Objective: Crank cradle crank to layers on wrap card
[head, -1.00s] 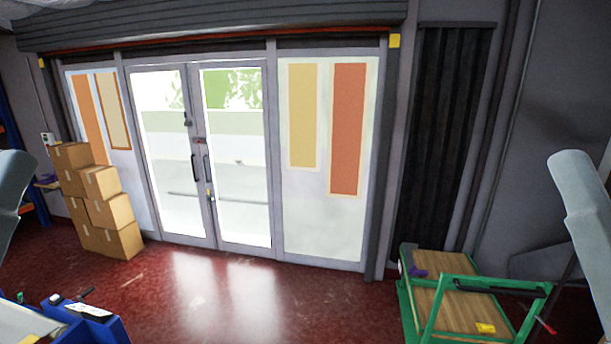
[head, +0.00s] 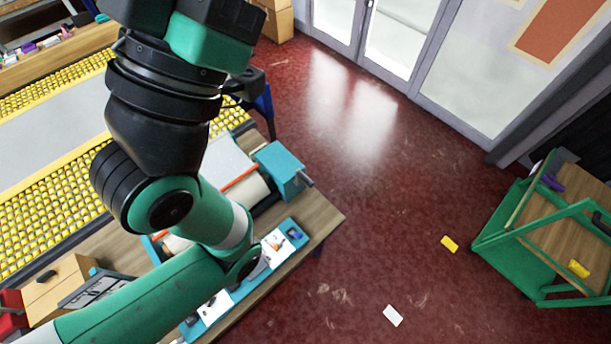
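A teal block (head: 279,168) stands at the back right of the wooden table, beside a pale roller (head: 252,188) that my arm partly covers. A short grey handle (head: 305,179) sticks out from the block's right side; it looks like the cradle crank. A teal strip with picture cards (head: 280,243) lies along the table's front edge; I cannot tell whether it is the wrap card. My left arm crosses the table from the lower left and hides much of it. Its gripper is beyond the top edge, out of sight. My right gripper does not show.
The wooden table (head: 318,222) ends at right, with open red floor (head: 370,210) beyond. A yellow block (head: 450,244) and white card (head: 393,315) lie on the floor. A green-framed cart (head: 500,235) stands at far right. Yellow roller beds (head: 50,225) lie at left.

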